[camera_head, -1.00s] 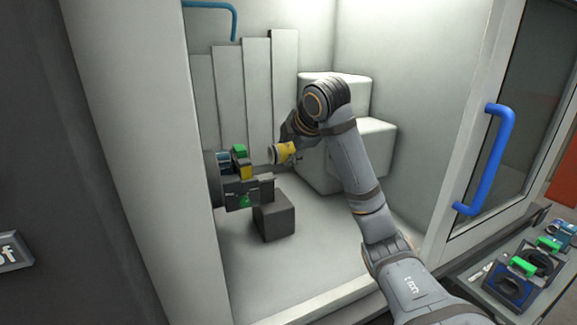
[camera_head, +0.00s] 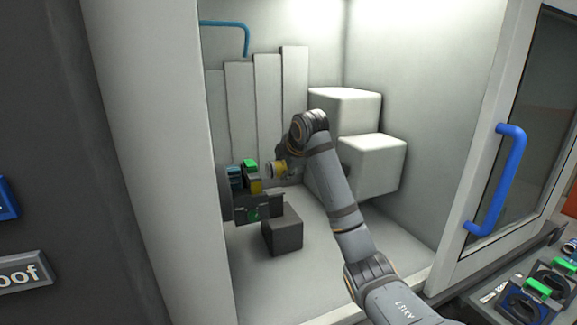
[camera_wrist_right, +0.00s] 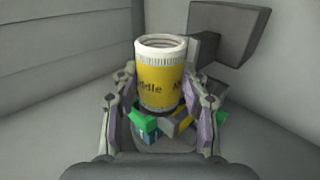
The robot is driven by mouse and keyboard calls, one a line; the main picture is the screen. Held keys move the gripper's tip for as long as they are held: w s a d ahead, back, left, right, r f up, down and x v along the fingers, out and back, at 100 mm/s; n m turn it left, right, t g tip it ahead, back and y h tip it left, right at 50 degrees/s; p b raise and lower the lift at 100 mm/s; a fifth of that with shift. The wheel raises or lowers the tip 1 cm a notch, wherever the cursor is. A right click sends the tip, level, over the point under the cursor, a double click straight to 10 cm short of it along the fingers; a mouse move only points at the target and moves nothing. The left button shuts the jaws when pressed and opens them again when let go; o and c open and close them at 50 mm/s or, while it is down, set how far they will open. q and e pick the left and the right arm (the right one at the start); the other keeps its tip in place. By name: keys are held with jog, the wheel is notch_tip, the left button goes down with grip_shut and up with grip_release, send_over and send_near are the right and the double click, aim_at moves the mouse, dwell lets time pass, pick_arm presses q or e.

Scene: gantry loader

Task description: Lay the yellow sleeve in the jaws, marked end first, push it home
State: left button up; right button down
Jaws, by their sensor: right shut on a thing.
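The yellow sleeve (camera_head: 275,170) is held by my right gripper (camera_head: 283,167) in the head view. Its pale end points left toward the jaws, with a small gap or overlap I cannot judge. In the right wrist view the sleeve (camera_wrist_right: 161,85) has black lettering and a white ribbed, open end at the top. Fingers of my right gripper (camera_wrist_right: 160,92) close on both its sides. The jaws (camera_head: 256,187), with green, yellow and blue parts, sit at the left wall; their green part (camera_wrist_right: 144,122) shows behind the sleeve. My left gripper is out of view.
A dark grey block (camera_head: 283,232) stands below the jaws. Pale boxes (camera_head: 372,165) stand behind my right arm. A door with a blue handle (camera_head: 497,180) is at the right. A tray of parts (camera_head: 535,300) lies outside, lower right. The cabinet floor is otherwise clear.

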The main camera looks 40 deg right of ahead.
aim_at(276, 193)
jog(key=w, duration=0.1)
jog(key=w+f, duration=0.1)
jog(key=w, duration=0.1)
jog(key=shift+w+d+f, duration=0.2)
jog(key=shift+w+f, duration=0.05)
jog(key=shift+f, duration=0.1)
notch_tip(276, 193, down, 2)
jog(key=shift+a+f+b, duration=0.1)
jog(key=shift+a+b, duration=0.05)
jog(key=shift+b, duration=0.2)
jog(key=shift+a+f+b, duration=0.15)
jog(key=shift+f, duration=0.5)
jog(key=shift+a+f+b, duration=0.15)
jog(key=shift+f, duration=0.45)
jog(key=shift+f, duration=0.1)
